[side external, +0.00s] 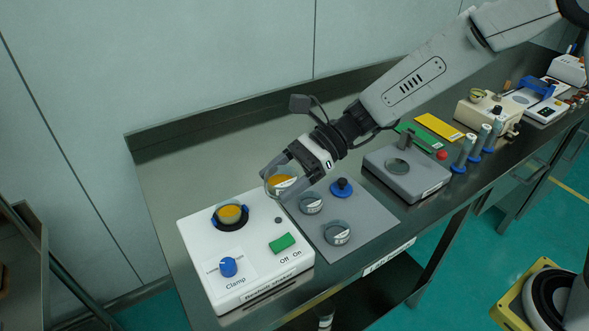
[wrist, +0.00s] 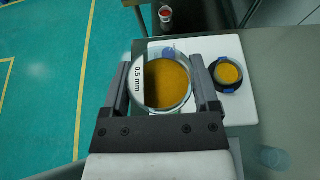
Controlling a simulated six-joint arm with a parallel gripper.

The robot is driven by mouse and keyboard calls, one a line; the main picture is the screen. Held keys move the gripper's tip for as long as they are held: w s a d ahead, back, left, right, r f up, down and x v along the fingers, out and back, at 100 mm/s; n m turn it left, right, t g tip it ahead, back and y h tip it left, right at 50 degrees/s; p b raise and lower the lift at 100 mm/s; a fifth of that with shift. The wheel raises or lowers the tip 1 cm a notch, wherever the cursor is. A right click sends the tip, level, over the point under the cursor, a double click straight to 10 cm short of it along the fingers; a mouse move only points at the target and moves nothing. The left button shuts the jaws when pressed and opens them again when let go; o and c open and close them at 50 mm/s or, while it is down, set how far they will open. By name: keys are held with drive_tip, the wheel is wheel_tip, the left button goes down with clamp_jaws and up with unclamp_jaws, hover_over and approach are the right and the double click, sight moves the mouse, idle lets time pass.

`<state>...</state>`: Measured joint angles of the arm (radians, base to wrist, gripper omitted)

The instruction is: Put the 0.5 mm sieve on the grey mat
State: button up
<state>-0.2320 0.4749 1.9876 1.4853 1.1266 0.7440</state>
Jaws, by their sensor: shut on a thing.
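My gripper (side external: 285,183) is shut on the 0.5 mm sieve (wrist: 167,84), a round clear-walled ring with orange-brown powder showing inside. Its white "0.5 mm" label faces left in the wrist view. One finger is on each side of the sieve. In the side view the held sieve (side external: 281,181) is partly hidden by the fingers, near the back left corner of the grey mat (side external: 366,212). I cannot tell its exact height. On the mat stand two other round sieves (side external: 311,203) (side external: 337,233) and a blue-knobbed piece (side external: 341,187).
Left of the mat is the white shaker (side external: 205,254), with a pan of orange powder (side external: 229,213) in blue clamps, a blue knob (side external: 228,267) and a green switch (side external: 282,243). A grey device (side external: 407,174) stands right of the mat.

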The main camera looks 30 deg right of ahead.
drive_tip(key=shift+w, duration=0.1)
drive_tip(key=w+a+f, duration=0.1)
drive_tip(key=w+f, duration=0.1)
drive_tip(key=w, duration=0.1)
drive_tip(key=w+a+f, duration=0.2)
drive_tip(key=w+f, duration=0.1)
drive_tip(key=w, duration=0.1)
drive_tip(key=w+a+f, duration=0.2)
drive_tip(key=w, duration=0.1)
drive_tip(key=shift+w+a+f, duration=0.25)
drive_tip(key=shift+w+f, duration=0.05)
drive_tip(key=shift+f, duration=0.1)
drive_tip(key=shift+w+a+f, duration=0.2)
drive_tip(key=shift+w+f, duration=0.2)
drive_tip(key=shift+f, duration=0.15)
drive_tip(key=shift+w+a+f, duration=0.15)
drive_tip(key=shift+w+f, duration=0.2)
drive_tip(key=shift+f, duration=0.1)
drive_tip(key=shift+w+f, duration=0.1)
drive_tip(key=shift+f, duration=1.3)
drive_tip(key=shift+f, duration=0.25)
